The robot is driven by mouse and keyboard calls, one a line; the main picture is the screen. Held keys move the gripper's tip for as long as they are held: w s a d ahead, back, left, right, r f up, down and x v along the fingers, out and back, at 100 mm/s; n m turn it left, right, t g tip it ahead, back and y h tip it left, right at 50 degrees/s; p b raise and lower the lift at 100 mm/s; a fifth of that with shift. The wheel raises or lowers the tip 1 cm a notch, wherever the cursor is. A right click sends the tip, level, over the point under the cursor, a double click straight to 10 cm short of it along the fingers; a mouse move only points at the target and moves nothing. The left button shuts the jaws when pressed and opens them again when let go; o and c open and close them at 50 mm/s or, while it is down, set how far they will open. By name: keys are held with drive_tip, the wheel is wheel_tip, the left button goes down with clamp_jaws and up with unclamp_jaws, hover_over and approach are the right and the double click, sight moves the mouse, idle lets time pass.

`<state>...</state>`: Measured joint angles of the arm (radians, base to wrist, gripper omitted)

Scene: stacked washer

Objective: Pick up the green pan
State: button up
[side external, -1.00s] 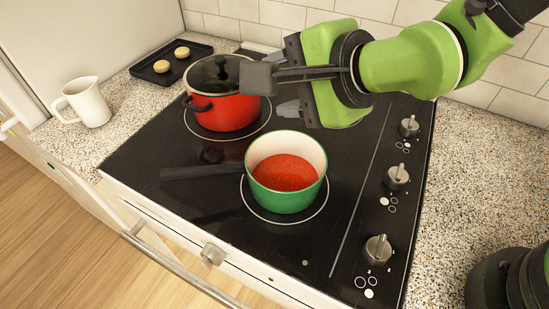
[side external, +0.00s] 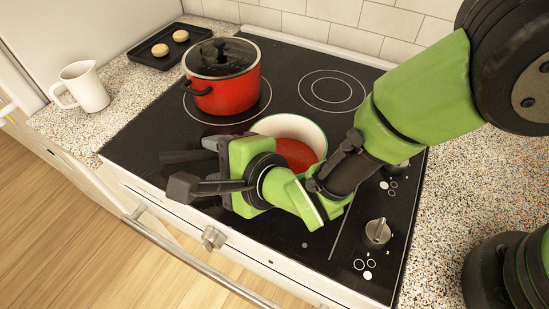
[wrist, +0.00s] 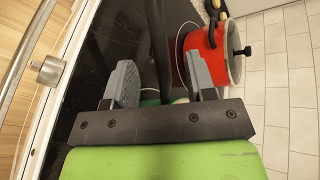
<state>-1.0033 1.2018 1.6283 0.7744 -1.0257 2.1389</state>
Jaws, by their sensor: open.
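The green pan (side external: 312,134) stands on the front burner of the black cooktop, its white inner wall and red sauce visible above my arm. Its dark handle (side external: 183,156) points left. My gripper (side external: 215,170) is low beside the pan, over the handle, and hides much of the pan's green side. In the wrist view my gripper (wrist: 161,82) is open, with one grey finger on each side of the dark handle (wrist: 157,40). A sliver of the green pan (wrist: 150,102) shows at the gripper's base. I cannot tell whether the fingers touch the handle.
A red pot (side external: 228,92) with a lid stands on the burner behind; it also shows close to the right finger in the wrist view (wrist: 205,55). A white pitcher (side external: 86,88) and a dark tray (side external: 157,55) are at the left. The back right burner (side external: 333,91) is empty.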

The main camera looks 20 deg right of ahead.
sight(202, 157)
drive_tip(key=x, duration=0.3)
drive_tip(key=shift+a, duration=0.4)
drive_tip(key=shift+x, duration=0.85)
drive_tip(key=shift+r, duration=0.1)
clamp_jaws()
